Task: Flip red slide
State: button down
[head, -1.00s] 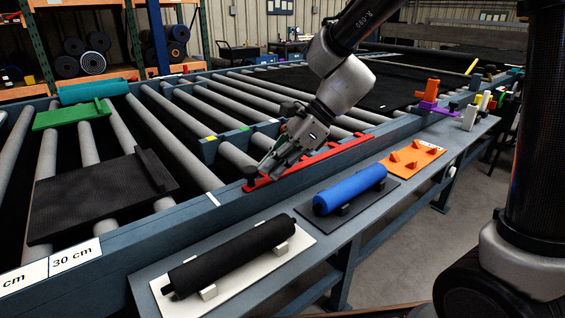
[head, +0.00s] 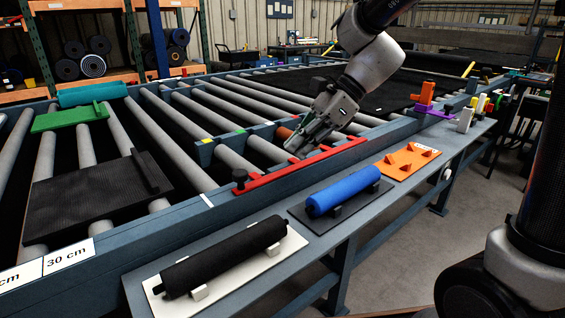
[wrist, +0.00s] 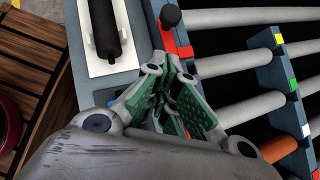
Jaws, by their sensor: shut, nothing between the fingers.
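The red slide (head: 270,176) is a long flat bar lying along the blue-grey side rail of the roller bed. A black knob (head: 240,178) stands on its left end. In the wrist view the red slide (wrist: 180,42) shows just beyond the fingers, with the knob (wrist: 171,17) at the top. My gripper (head: 296,149) is over the middle of the slide, at its roller side, and hides part of it. In the wrist view my gripper (wrist: 170,68) has its green-padded fingers together and empty. I cannot tell whether the fingertips touch the slide.
A black roller on a white plate (head: 290,250), a blue roller (head: 343,190) and an orange plate (head: 412,162) lie on the front shelf. A marked cross-bar (head: 208,150) stands behind the slide among the rollers. A black plate (head: 85,200) lies at left.

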jog(key=v, duration=0.3)
jog(key=shift+d+r, duration=0.25)
jog(key=shift+r, duration=0.05)
jog(key=s+d+f+n+h, duration=0.2)
jog(key=d+n, duration=0.3)
jog(key=n, duration=0.1)
jog(key=s+d+f+n+h, duration=0.2)
jog(key=d+n, duration=0.3)
jog(key=d, duration=0.1)
jog(key=s+d+r+n+t+h, duration=0.2)
jog(key=s+d+n+t+h, duration=0.2)
jog(key=s+d, duration=0.7)
jog(key=d+n+t, duration=0.1)
jog(key=d, duration=0.2)
jog(key=shift+s+d+r+n, duration=0.2)
jog(key=shift+d+r+n, duration=0.1)
jog(key=shift+d+r, duration=0.05)
